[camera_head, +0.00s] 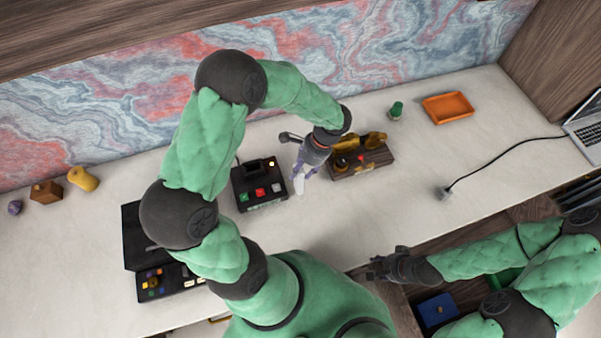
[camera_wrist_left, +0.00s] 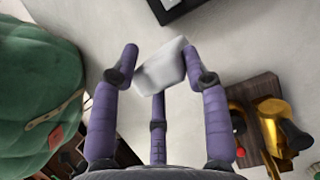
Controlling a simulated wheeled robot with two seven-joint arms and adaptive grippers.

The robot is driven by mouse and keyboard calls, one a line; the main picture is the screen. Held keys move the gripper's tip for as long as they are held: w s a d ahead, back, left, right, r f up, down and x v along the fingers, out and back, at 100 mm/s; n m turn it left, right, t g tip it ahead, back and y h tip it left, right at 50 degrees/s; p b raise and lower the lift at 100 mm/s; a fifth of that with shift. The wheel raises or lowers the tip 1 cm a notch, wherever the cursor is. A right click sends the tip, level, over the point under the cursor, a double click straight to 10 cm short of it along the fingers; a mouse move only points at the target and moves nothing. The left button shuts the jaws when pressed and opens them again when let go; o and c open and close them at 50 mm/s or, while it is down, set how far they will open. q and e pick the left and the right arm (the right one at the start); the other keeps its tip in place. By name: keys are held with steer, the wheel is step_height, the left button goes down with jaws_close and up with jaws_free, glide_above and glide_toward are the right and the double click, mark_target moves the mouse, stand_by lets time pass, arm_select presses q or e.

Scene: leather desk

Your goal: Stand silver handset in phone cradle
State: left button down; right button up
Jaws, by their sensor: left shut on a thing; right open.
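The silver handset (camera_wrist_left: 163,68) is a pale, smooth piece held between the purple fingers of my left gripper (camera_wrist_left: 162,75), tilted in the left wrist view. In the head view the handset (camera_head: 298,185) shows below the fingers of my left gripper (camera_head: 302,172), just right of a black desk unit (camera_head: 246,199). This unit has coloured buttons and a raised black part at its back, and looks like the phone cradle. The handset is apart from it; its height above the desk is unclear. My right gripper (camera_head: 378,267) is open and empty near the desk's front edge.
A wooden box (camera_head: 372,168) with gold parts stands close right of my left gripper. An open black case (camera_head: 137,240) lies at left. A green piece (camera_head: 396,110), an orange tray (camera_head: 448,107) and a cable plug (camera_head: 445,194) are further right. The front middle desk is clear.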

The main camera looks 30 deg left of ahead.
arm_select(q)
steer(key=shift+w+a+f, duration=0.15)
steer(key=shift+f, duration=0.2)
steer(key=shift+w+a+f+b, duration=0.1)
steer(key=shift+f+b, duration=0.2)
steer(key=shift+f, duration=1.4)
steer(key=c, duration=0.6)
jaws_free()
